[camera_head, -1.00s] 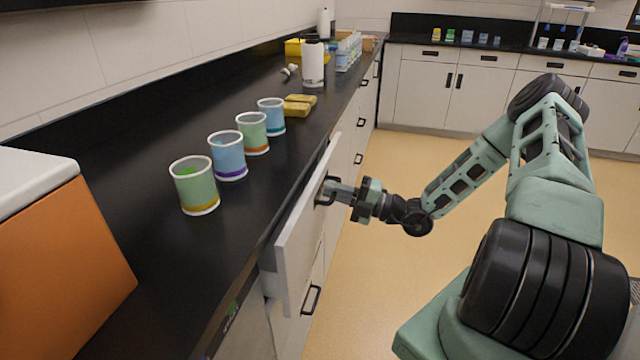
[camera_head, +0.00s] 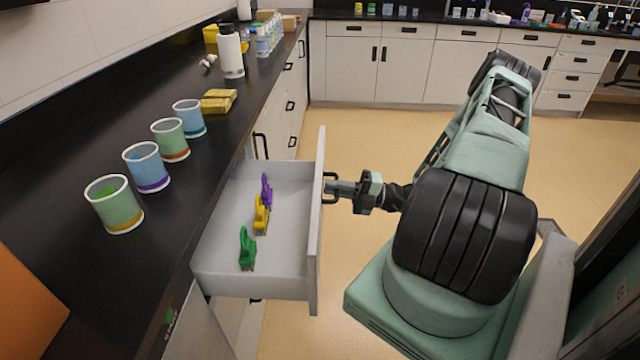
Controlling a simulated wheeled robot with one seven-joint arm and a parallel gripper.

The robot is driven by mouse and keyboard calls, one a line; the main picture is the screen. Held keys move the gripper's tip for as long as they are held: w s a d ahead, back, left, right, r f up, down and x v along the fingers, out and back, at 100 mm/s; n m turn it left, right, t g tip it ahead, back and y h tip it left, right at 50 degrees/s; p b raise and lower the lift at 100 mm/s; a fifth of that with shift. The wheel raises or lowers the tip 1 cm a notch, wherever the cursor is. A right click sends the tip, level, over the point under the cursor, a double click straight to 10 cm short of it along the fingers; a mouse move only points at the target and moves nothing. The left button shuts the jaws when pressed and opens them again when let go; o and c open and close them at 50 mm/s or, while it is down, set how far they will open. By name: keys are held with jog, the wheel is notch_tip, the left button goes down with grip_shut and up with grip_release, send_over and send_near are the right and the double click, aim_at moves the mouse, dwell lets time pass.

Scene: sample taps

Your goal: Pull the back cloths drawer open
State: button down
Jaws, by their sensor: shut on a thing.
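A drawer (camera_head: 222,225) in the counter front stands pulled well out, its light grey interior open to view. Inside it lie a purple item (camera_head: 266,188), a yellow item (camera_head: 261,214) and a green item (camera_head: 246,247), each clip-like in shape. No cloths show in it. My gripper (camera_head: 333,188) is shut on the dark handle of the drawer front (camera_head: 317,235), at the far part of that front. The fingertips are small in this view and partly hide the handle.
Several colored cups (camera_head: 146,166) stand in a row on the black counter (camera_head: 75,150). Yellow sponge-like blocks (camera_head: 218,101) and a white bottle (camera_head: 231,52) are beyond them. An orange box (camera_head: 25,310) is at the near left. Open floor (camera_head: 370,140) lies right of the drawer.

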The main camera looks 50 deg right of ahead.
jog(key=r+v, duration=0.2)
jog(key=v, duration=1.1)
jog(key=shift+s+d+r+p, duration=0.2)
jog(key=shift+s+d+p, duration=0.05)
jog(key=shift+p, duration=0.1)
jog(key=c, duration=1.9)
grip_release()
jog(key=b+v, duration=0.3)
jog(key=v, duration=1.4)
jog(key=shift+s+d+b, duration=0.15)
jog(key=shift+d+b, duration=0.05)
jog(key=shift+b, duration=0.1)
jog(key=shift+r, duration=0.1)
